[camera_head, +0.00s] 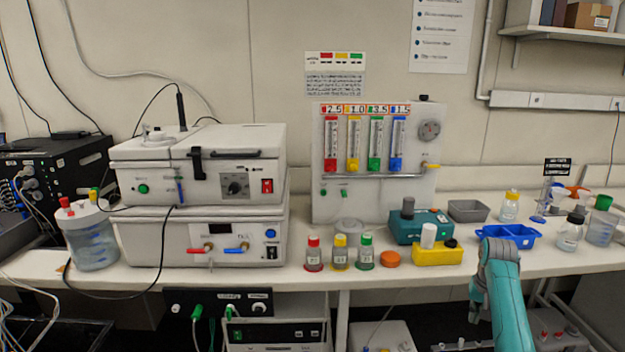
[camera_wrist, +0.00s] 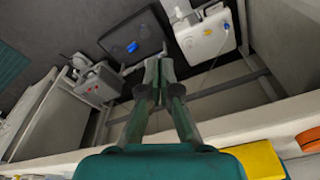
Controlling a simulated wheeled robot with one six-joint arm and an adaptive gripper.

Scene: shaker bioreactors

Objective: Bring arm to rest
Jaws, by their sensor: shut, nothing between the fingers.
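My arm (camera_head: 497,285), teal with grey joints, stands at the lower right in the head view, in front of the bench's front edge. In the wrist view my gripper (camera_wrist: 158,72) is shut and empty, its grey fingers together. It hangs over the space by the bench's front edge, with the floor and lower equipment beyond it. It appears to touch nothing. In the head view I cannot make out the fingertips clearly.
The bench (camera_head: 335,276) carries three capped bottles, an orange lid (camera_head: 390,258), a yellow block (camera_head: 437,255) and a blue tray (camera_head: 508,238) near my arm. White shaker units (camera_head: 200,225) stand left. A white container (camera_wrist: 205,35) stands below.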

